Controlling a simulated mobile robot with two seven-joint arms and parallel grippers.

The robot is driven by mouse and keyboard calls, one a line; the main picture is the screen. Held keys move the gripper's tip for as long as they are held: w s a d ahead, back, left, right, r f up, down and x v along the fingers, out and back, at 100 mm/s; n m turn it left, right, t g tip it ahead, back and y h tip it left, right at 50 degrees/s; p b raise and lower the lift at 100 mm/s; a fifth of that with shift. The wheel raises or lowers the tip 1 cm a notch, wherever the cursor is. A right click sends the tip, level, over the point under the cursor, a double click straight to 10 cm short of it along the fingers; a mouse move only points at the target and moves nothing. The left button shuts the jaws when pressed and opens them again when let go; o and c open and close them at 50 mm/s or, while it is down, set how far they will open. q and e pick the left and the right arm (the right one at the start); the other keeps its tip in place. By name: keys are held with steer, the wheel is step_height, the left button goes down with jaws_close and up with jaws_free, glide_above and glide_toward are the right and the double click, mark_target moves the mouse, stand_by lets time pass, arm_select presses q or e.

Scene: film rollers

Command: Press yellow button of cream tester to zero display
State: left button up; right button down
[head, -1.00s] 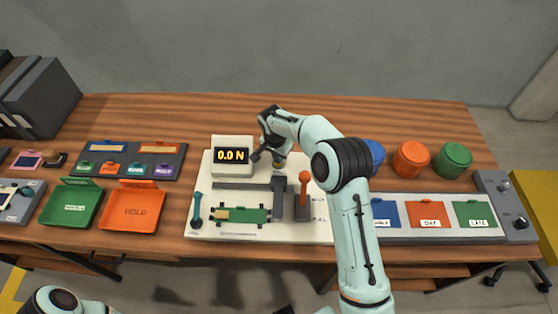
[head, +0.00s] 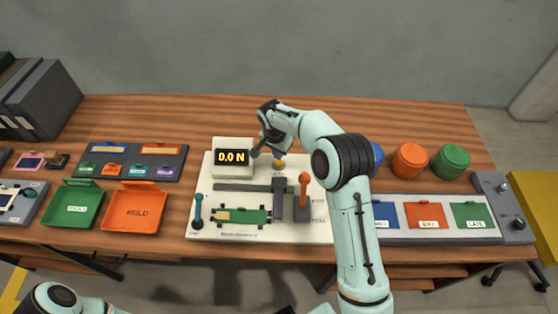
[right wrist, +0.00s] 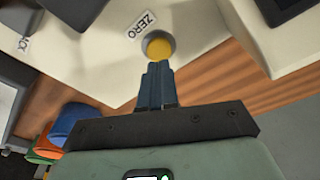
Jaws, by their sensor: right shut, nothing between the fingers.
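The cream tester (head: 250,233) stands on the bench, with a display (head: 231,157) reading 0.0 N. Its yellow button (head: 279,163) is behind the lever, to the right of the display. The button also shows in the right wrist view (right wrist: 159,46), round, in a grey ring beside a ZERO label (right wrist: 141,25). My right gripper (head: 256,152) is shut and empty, close to the button at its upper left in the head view. In the right wrist view its dark blue fingertips (right wrist: 158,68) appear just below the button, and contact is not visible. My left gripper is out of view.
On the tester are an orange-knobbed lever (head: 304,180), a blue-knobbed lever (head: 198,198) and a green piece (head: 245,216). Green (head: 77,208) and orange (head: 134,212) trays are left; blue, orange (head: 410,160) and green (head: 451,161) canisters are right. The bench behind is clear.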

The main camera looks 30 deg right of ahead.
mark_target(278, 163)
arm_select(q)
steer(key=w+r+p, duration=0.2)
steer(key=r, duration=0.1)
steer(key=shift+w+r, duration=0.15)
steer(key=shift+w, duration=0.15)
arm_select(e)
step_height(278, 163, up, 7)
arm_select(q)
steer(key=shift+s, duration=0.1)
arm_select(e)
steer(key=shift+f, duration=0.15)
stand_by(0.3)
